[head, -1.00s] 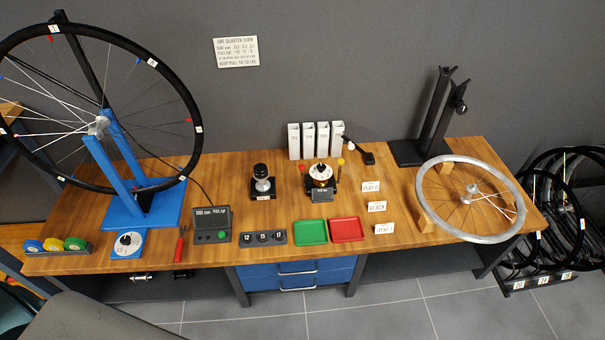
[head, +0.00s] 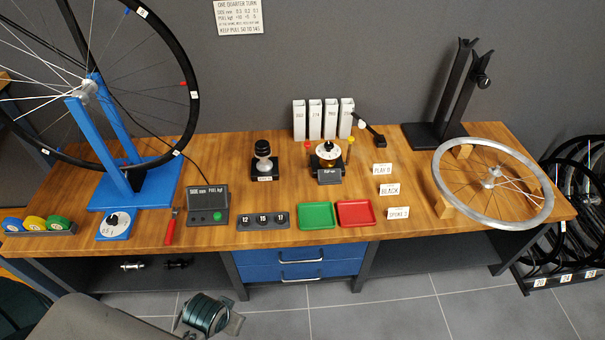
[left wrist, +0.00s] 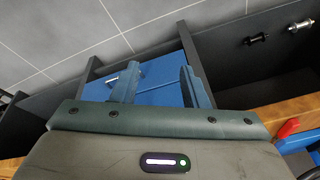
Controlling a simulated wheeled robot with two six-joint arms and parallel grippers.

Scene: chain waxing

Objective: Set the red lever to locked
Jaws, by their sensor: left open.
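A red-handled piece (head: 170,230), which looks like the red lever, is near the bench's front edge, between the blue dial base and the dark display box. Its handle points toward the front, with a small grey end behind. I cannot tell from its pose whether it is locked. A red part (left wrist: 288,128) also shows at the bench edge at the right of the left wrist view. My left gripper (left wrist: 159,68) is open and empty, its fingers apart over the view of the blue drawers, clear of the red part. My right gripper is out of view.
The blue dial base (head: 115,224) and display box (head: 208,204) flank the red piece closely. A blue wheel stand (head: 135,195) is behind it. Green (head: 318,216) and red (head: 355,213) trays lie to the right.

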